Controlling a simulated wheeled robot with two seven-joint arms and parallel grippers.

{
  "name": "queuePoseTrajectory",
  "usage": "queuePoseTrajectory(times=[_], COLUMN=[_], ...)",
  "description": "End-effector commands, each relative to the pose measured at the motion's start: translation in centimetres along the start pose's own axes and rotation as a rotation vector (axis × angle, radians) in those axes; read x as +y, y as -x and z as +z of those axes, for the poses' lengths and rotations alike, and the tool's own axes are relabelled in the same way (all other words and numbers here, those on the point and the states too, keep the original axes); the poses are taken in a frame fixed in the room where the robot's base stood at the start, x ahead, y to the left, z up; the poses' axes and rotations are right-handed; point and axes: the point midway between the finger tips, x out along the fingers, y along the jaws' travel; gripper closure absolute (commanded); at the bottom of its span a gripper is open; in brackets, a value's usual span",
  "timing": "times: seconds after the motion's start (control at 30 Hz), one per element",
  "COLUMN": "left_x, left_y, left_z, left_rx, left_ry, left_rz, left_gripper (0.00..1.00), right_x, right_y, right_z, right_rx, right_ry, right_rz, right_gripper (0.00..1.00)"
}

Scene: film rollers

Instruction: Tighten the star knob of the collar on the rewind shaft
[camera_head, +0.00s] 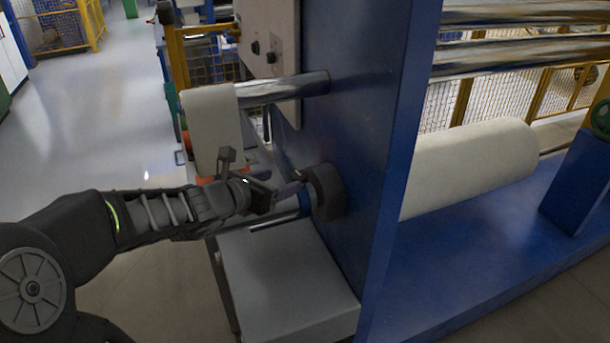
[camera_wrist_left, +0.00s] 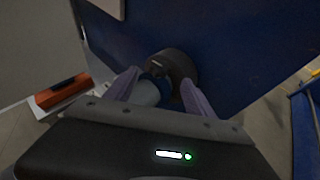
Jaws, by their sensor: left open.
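The rewind shaft (camera_head: 272,222) is a thin grey bar sticking out of the blue machine wall. In the left wrist view the collar (camera_wrist_left: 154,80), the hub (camera_wrist_left: 182,66) and the pale shaft end (camera_wrist_left: 145,94) lie between my fingers. My left gripper (camera_head: 290,188) is open at the collar, with one finger on either side in the wrist view (camera_wrist_left: 159,77). I cannot tell whether it touches. The star knob is too small and dark to make out clearly. My right gripper is not in view.
The blue side wall (camera_head: 370,130) stands close beyond the gripper. A grey box (camera_head: 285,285) lies below the shaft. A white roll (camera_head: 212,130) and a metal roller (camera_head: 285,88) are above and behind. A large white roll (camera_head: 470,165) is beyond the wall.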

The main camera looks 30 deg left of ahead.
Motion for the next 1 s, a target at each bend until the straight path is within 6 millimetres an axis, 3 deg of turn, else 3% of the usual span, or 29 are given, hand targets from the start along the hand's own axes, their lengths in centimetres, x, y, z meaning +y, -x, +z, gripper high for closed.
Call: queuePoseTrajectory(times=[0.37,0.8,1.0], left_x=[0.0,-0.1,-0.1], left_y=[-0.4,-6.3,-7.8], left_z=[-0.1,-0.3,-0.1], left_rx=[0.002,0.005,0.003], left_ry=[-0.001,-0.002,-0.002], left_rz=[-0.001,-0.002,-0.001], left_gripper=[0.37,0.37,0.37], right_x=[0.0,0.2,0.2], right_y=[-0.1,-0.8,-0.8], right_z=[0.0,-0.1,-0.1], right_rx=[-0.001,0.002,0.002], right_ry=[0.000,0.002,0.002], right_rz=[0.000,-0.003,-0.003], right_gripper=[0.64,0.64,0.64])
